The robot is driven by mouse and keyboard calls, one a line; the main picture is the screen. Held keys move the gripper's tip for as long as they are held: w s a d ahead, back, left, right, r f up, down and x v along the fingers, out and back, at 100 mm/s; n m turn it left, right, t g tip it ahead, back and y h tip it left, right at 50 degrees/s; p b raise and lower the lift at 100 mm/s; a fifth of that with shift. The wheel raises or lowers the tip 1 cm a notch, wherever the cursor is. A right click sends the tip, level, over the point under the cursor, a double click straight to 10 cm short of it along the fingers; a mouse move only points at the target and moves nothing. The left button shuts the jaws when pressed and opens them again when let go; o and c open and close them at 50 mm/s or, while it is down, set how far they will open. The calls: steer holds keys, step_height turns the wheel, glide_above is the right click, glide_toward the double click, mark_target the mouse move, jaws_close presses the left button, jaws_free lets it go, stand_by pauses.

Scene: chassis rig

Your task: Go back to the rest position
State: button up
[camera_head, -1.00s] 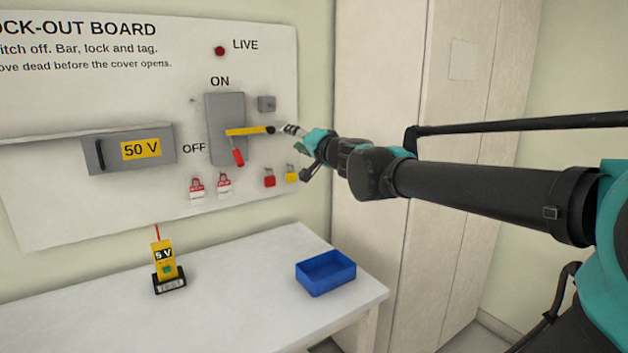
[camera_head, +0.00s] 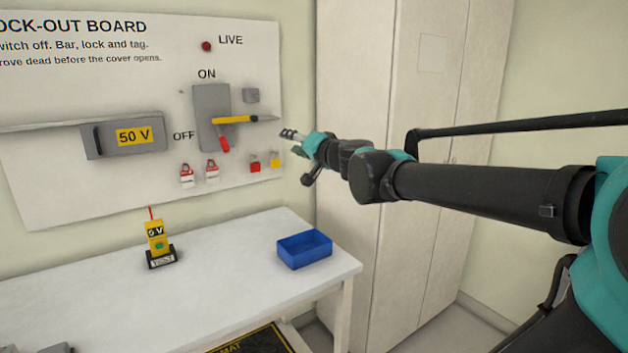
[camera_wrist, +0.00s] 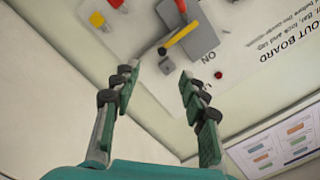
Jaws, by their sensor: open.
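My gripper (camera_head: 292,142) is in front of the cabinet, to the right of the lock-out board (camera_head: 60,190), apart from it. In the wrist view my gripper (camera_wrist: 158,85) has its fingers spread with nothing between them. The switch box (camera_head: 207,105) carries a red-tipped handle (camera_head: 223,144) that points down, beside the OFF label. A yellow bar (camera_head: 235,119) lies across the switch box. The yellow bar (camera_wrist: 180,34) and the red handle (camera_wrist: 180,6) also show beyond the fingers in the wrist view.
A white bench (camera_head: 210,245) below the board holds a yellow tester (camera_head: 156,237) and a blue bin (camera_head: 304,250). Red and yellow padlocks (camera_head: 255,163) and tags (camera_head: 187,176) hang on the board. A tall cabinet (camera_head: 380,260) stands behind my arm.

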steer(key=s+d+f+n+g+h, duration=0.1)
steer(key=s+d+f+g, duration=0.15)
steer(key=f, duration=0.55)
steer(key=s+d+f+n+g+h, duration=0.1)
steer(key=s+d+f+n, duration=0.2)
steer(key=f, duration=0.5)
steer(key=s+d+f+g+h, duration=0.15)
steer(key=s+f, duration=0.25)
steer(key=f, duration=0.4)
steer(key=s+d+f+m+g+h, duration=0.1)
steer(key=s+d+f+g+h, duration=0.3)
steer(key=s+d+f, duration=1.1)
step_height(320, 180, down, 3)
steer(key=d+h, duration=0.3)
steer(key=shift+f+g, duration=0.15)
steer(key=shift+g, duration=0.25)
